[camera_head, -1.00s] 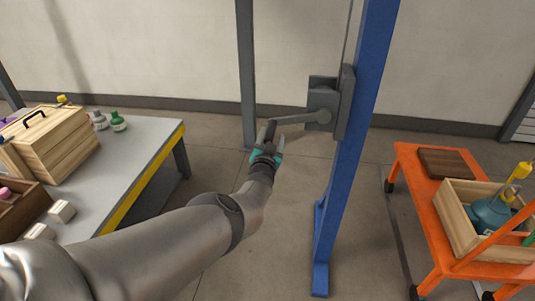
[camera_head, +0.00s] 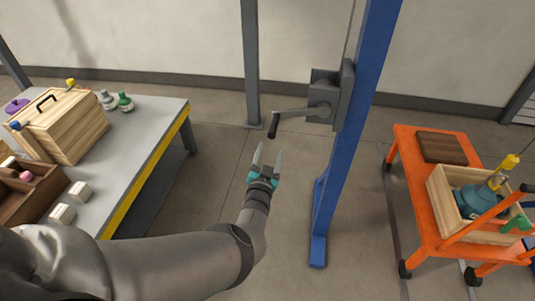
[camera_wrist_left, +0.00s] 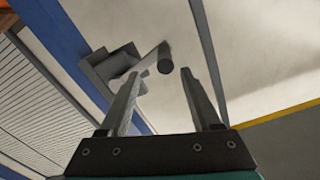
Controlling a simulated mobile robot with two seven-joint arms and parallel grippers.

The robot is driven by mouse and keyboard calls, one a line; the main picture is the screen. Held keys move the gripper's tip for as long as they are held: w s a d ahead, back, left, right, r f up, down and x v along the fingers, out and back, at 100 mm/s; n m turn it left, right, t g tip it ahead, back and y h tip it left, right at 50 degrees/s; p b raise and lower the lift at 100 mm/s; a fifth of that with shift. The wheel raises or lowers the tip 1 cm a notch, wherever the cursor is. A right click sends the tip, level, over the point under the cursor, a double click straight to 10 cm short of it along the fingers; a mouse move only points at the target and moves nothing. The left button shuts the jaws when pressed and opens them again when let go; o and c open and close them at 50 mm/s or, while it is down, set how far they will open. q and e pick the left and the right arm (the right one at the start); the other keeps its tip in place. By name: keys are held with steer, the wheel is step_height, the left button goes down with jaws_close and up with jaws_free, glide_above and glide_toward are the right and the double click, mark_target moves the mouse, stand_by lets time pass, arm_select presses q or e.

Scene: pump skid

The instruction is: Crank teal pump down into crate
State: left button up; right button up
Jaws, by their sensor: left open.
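The crank handle (camera_head: 273,124) is a dark grip on a grey arm that reaches left from the winch box (camera_head: 325,98) on the blue post (camera_head: 345,140). My left gripper (camera_head: 268,146) is open and empty, just below the handle and apart from it. In the left wrist view the handle (camera_wrist_left: 165,64) shows beyond and between the open fingertips (camera_wrist_left: 158,72). The teal pump (camera_head: 482,203) sits inside the wooden crate (camera_head: 447,207) on the orange cart (camera_head: 412,190) at the right. My right gripper is not in view.
A grey table (camera_head: 150,130) with a yellow edge stands at the left, bearing a slatted wooden box (camera_head: 70,130), bottles and small blocks. A dark brown board (camera_head: 441,147) lies on the cart. Floor between table and post is clear.

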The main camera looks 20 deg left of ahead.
arm_select(q)
steer(key=p+v, duration=0.1)
steer(key=v, duration=0.2)
steer(key=shift+s+d, duration=0.1)
steer(key=shift+s, duration=0.2)
stand_by(1.1)
